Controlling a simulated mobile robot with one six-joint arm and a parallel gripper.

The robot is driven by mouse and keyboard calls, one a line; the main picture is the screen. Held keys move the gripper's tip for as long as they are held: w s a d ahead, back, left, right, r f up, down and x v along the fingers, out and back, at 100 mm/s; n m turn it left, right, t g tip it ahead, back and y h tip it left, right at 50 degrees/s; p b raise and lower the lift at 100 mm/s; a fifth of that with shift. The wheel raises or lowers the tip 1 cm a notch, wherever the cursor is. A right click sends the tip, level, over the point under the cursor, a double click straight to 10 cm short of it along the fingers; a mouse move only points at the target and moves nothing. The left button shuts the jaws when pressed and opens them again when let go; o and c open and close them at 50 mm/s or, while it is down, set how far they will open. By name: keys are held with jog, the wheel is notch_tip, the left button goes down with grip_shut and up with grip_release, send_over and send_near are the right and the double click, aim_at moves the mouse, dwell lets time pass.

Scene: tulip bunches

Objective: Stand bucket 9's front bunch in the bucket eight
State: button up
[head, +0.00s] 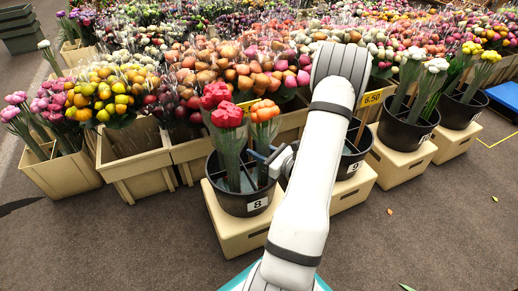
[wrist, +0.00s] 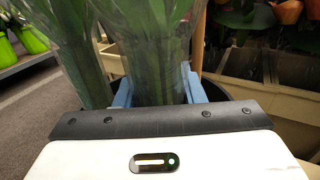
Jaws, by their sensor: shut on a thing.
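Black bucket 8 (head: 232,205) stands on a cream crate, with its label facing front. A red bunch (head: 222,118) stands in its left part. My gripper (head: 264,156) is shut on the wrapped stems of an orange bunch (head: 264,112), which is upright with its lower end inside bucket 8's right part. Whether it rests on the bottom is hidden. In the wrist view the blue fingers sit either side of the held green stems (wrist: 155,55); the red bunch's stems (wrist: 82,60) are to the left. Bucket 9 (head: 362,145) is to the right, partly hidden behind my arm.
Two more black buckets (head: 403,135) (head: 458,112) with white and yellow bunches stand further right on crates. Cream bins of flowers (head: 135,165) fill the left and back. A yellow price sign (head: 372,98) rises near bucket 9.

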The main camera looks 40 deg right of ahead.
jog(key=shift+f, duration=0.6)
jog(key=o, duration=1.9)
jog(key=shift+c, duration=0.2)
jog(key=p+v, duration=0.3)
jog(key=v, duration=0.4)
jog(key=shift+s, duration=0.4)
